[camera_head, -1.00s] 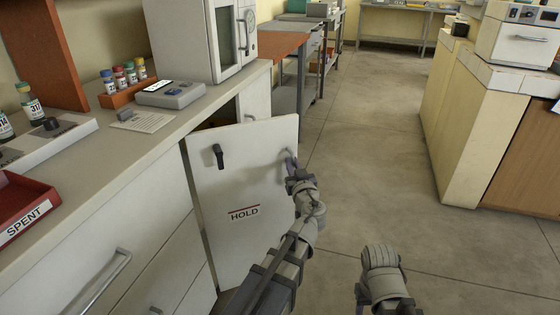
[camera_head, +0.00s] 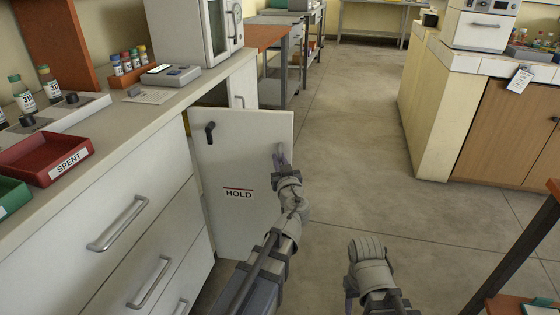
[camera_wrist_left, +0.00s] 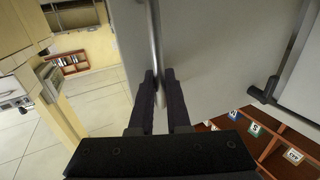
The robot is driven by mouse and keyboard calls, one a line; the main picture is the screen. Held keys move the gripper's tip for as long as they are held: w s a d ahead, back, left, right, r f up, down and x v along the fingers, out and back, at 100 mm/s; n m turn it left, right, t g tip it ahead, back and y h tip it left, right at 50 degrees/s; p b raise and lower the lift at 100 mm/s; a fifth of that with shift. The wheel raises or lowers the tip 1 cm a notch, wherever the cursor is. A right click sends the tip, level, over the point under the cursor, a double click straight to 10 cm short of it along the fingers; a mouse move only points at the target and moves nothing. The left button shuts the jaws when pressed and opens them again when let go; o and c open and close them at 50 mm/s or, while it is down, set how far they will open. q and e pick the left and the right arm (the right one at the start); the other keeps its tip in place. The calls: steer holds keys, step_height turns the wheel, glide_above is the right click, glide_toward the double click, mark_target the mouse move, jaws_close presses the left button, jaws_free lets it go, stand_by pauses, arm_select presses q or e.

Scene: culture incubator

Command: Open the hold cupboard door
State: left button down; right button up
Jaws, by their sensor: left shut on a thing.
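The hold cupboard door (camera_head: 240,165), a white panel labelled HOLD, stands partly open, swung out from the counter front. A dark gap shows above and behind it. It carries a black lever (camera_head: 210,133) at its upper left and a slim bar handle (camera_head: 280,149) near its right edge. My left gripper (camera_head: 282,160) is at this handle. In the left wrist view its two dark fingers (camera_wrist_left: 159,78) are closed around the vertical handle bar (camera_wrist_left: 155,38). My right arm shows low in the head view, but its jaws cannot be made out.
White drawers with bar handles (camera_head: 118,224) are left of the door. The counter above bears a red SPENT tray (camera_head: 22,154) and a grey device (camera_head: 170,75). Open floor (camera_head: 345,140) lies right of the door. A wooden-fronted cabinet (camera_head: 500,130) stands at the right.

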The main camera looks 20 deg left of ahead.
arm_select(q)
steer(key=shift+s, duration=0.15)
arm_select(e)
steer(key=shift+s, duration=0.1)
arm_select(q)
steer(key=c, duration=0.9)
jaws_free()
